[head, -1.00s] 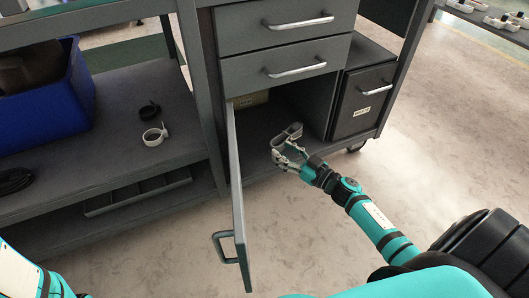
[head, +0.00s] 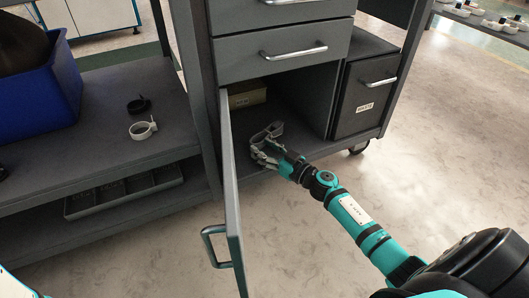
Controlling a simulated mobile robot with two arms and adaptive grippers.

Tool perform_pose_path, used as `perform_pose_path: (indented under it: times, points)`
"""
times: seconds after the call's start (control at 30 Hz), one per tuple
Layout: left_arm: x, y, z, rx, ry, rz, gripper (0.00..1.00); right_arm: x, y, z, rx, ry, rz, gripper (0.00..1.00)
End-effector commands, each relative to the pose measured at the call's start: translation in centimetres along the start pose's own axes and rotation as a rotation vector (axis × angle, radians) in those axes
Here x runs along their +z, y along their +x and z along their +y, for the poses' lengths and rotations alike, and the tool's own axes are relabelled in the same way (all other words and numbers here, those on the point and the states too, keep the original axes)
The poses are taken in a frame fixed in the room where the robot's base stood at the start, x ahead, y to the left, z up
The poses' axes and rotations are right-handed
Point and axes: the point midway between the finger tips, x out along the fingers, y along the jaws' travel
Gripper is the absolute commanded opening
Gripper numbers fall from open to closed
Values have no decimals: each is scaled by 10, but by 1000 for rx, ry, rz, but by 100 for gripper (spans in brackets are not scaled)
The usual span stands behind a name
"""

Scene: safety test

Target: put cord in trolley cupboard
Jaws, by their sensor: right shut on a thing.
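The trolley cupboard (head: 315,95) is the open compartment below two drawers. Its door (head: 232,200) stands open toward me. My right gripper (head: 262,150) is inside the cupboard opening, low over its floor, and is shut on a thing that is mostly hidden. A small dark piece (head: 254,173) shows just below the fingers and looks like part of the cord; I cannot tell its full shape. My left gripper is not in view.
A small box (head: 247,95) sits at the cupboard's back. On the left shelf are a black ring (head: 138,104), a white ring (head: 143,129) and a blue crate (head: 40,100). The open door edge is left of my right arm.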

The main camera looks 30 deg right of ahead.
Motion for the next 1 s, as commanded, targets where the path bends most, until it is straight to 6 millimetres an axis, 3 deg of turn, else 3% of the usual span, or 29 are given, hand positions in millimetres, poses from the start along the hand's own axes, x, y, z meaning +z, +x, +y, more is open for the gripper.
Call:
perform_pose_path:
  times: [0.17,0.2,0.37,0.73,1.0]
  points:
    - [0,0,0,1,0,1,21,2,0,0,0,0,0,10]
    - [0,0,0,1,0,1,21,2,0,0,0,-1,0,49]
    - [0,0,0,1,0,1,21,2,0,0,0,-1,0,70]
    - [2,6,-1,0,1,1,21,-2,-5,0,0,1,-2,70]
    - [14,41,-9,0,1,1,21,-7,-57,0,2,5,-4,70]
